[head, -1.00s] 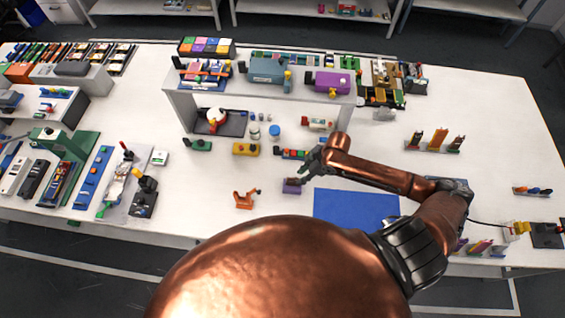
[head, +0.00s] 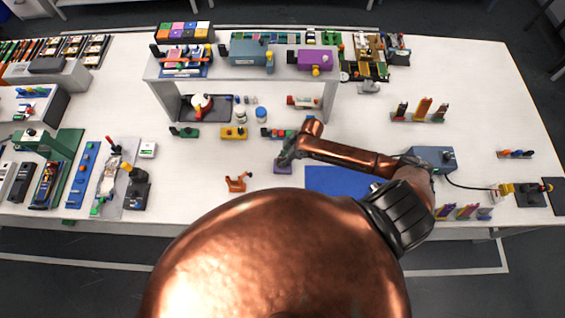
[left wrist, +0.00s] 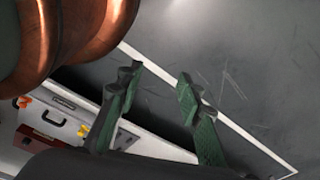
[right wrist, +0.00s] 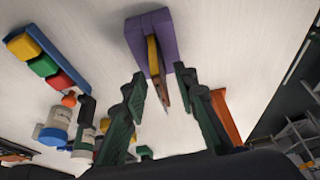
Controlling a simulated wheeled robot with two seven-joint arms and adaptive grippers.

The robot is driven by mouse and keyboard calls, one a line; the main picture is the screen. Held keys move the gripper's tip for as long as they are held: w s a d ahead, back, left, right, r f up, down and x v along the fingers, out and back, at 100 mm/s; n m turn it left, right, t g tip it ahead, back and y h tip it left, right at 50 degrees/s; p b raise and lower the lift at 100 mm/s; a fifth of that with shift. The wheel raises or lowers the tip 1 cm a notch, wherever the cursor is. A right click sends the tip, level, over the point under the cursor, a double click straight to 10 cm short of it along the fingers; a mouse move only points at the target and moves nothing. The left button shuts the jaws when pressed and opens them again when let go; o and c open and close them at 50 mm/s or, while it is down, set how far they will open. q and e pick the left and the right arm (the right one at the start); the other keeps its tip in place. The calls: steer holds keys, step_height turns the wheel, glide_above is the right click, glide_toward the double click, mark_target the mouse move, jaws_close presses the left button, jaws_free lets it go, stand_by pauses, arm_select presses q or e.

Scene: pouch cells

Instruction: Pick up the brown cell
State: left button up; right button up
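A purple holder (right wrist: 168,30) stands on the white table, seen from close by in the right wrist view. A thin yellow-brown plate (right wrist: 153,60), which looks like the brown cell, sticks out of it between my right fingers. My right gripper (right wrist: 160,84) is open, a finger on each side of the plate, with gaps visible. In the head view the purple holder (head: 283,169) sits just below the right gripper (head: 286,156), and the plate cannot be made out there. My left gripper (left wrist: 157,80) is open and empty, over the floor beside the table.
An orange clamp-like object (head: 237,182) stands left of the holder. A blue mat (head: 340,181) lies to its right. A rail of coloured blocks (right wrist: 45,60) and jars (right wrist: 57,128) are close by. A grey shelf (head: 240,83) stands behind.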

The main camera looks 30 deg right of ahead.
steer(key=c, duration=0.7)
arm_select(q)
steer(key=shift+s+f, duration=0.1)
steer(key=shift+s, duration=0.8)
arm_select(e)
jaws_close()
arm_select(q)
steer(key=shift+w+d, duration=0.1)
steer(key=shift+w, duration=0.1)
